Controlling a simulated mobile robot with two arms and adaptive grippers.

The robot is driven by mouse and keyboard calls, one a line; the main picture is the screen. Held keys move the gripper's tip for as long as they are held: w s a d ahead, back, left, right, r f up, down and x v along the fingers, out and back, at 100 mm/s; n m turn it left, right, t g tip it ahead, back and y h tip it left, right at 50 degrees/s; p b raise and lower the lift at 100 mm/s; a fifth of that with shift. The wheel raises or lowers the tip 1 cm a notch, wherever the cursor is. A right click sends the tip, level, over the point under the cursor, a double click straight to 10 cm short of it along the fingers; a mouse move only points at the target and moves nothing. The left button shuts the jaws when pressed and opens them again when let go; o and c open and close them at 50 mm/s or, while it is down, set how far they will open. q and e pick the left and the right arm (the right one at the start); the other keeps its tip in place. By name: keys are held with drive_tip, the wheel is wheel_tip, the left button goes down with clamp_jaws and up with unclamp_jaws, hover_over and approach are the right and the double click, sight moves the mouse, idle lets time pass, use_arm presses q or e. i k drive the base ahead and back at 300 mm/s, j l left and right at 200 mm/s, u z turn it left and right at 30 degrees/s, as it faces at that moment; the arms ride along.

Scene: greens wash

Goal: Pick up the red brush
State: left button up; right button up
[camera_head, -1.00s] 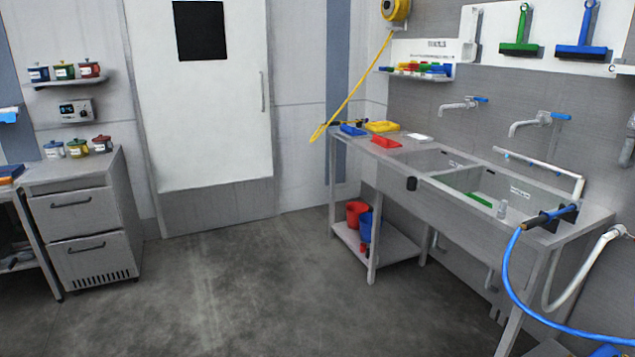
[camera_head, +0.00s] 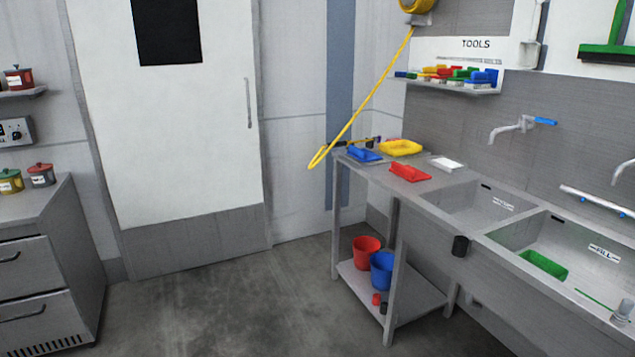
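Several small brush-like items in red, blue, yellow and green lie on the wall shelf (camera_head: 470,90) under the TOOLS sign. A small red one (camera_head: 442,74) is among them, partly hidden by its neighbours. A larger red item (camera_head: 409,173) lies flat on the left end of the steel counter (camera_head: 375,173), near its front edge; I cannot tell for sure whether it is a brush or a scoop. Neither of my grippers is in view.
A blue item (camera_head: 364,154), a yellow tray (camera_head: 400,147) and a white block (camera_head: 447,163) share the counter. Sink basins (camera_head: 475,208) lie to the right. Red (camera_head: 366,250) and blue (camera_head: 383,270) buckets stand on the lower shelf. The floor (camera_head: 240,310) ahead is clear.

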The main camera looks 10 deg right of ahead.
sight(443, 74)
drive_tip(key=i+z, duration=0.1)
drive_tip(key=i, duration=0.45)
drive_tip(key=i+j+z, duration=0.1)
drive_tip(key=i, duration=0.45)
drive_tip(key=i+j+z, duration=0.1)
drive_tip(key=i, duration=0.5)
drive_tip(key=i+j+z, duration=0.15)
drive_tip(key=i+z, duration=0.3)
drive_tip(key=i+j+z, duration=0.2)
drive_tip(key=z, duration=0.2)
drive_tip(key=i+j+z, duration=0.25)
drive_tip(key=z, duration=0.2)
drive_tip(key=i+j+z, duration=0.15)
drive_tip(key=j+z, duration=0.3)
